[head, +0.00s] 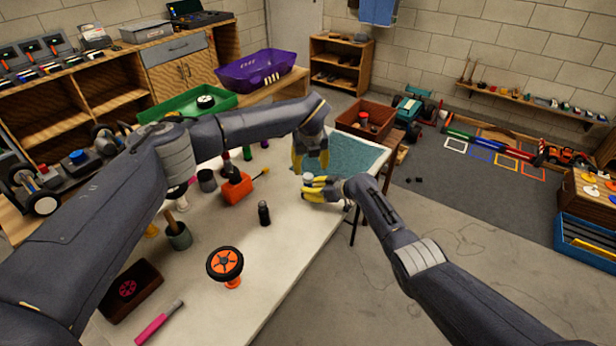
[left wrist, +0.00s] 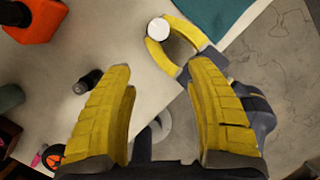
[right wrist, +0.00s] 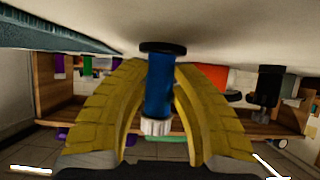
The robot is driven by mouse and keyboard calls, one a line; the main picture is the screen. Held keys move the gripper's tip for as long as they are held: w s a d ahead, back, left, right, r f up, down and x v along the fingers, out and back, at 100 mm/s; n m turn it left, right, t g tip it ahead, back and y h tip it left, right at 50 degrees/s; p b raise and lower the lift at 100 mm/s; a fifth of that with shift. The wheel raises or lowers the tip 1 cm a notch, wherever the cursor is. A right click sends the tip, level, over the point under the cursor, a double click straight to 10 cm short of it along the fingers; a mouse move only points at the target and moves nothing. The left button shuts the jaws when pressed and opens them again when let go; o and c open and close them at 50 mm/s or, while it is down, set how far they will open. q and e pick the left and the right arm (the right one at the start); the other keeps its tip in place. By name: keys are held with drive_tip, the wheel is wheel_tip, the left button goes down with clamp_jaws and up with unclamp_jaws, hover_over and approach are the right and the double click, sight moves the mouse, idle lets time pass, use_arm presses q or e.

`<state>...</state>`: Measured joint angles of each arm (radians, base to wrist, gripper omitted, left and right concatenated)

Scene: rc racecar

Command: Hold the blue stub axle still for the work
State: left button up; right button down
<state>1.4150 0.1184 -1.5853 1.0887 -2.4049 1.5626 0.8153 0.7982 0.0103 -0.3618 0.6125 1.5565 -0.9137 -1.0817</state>
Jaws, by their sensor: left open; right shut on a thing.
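The blue stub axle (right wrist: 158,85) stands on the bench with its black round base on the surface; the right wrist view shows it upside down. It has a white ribbed cap. My right gripper (right wrist: 157,100) is shut around its blue shaft. From above, in the left wrist view, the white cap (left wrist: 158,28) shows at the tips of the right gripper's yellow fingers. In the head view my right gripper (head: 318,187) is low at the bench's right side. My left gripper (head: 310,160) is just above it, open and empty; its spread fingers also show in the left wrist view (left wrist: 163,75).
A black bottle (head: 264,214) and an orange container (head: 238,188) stand left of the grippers. An orange-rimmed wheel (head: 225,264) stands nearer on the bench. A teal mat (head: 350,155) lies behind the grippers. The bench's right edge is close by.

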sight(308, 177)
use_arm(q)
drive_tip(key=shift+m+t+y, duration=0.3)
drive_tip(key=shift+t+y, duration=0.1)
drive_tip(key=shift+t, duration=0.1)
drive_tip(key=x, duration=0.4)
drive_tip(key=w+x, duration=0.1)
drive_tip(key=x, duration=0.6)
drive_tip(key=shift+w, duration=0.3)
drive_tip(key=shift+o, duration=0.3)
drive_tip(key=shift+f, duration=0.1)
clamp_jaws()
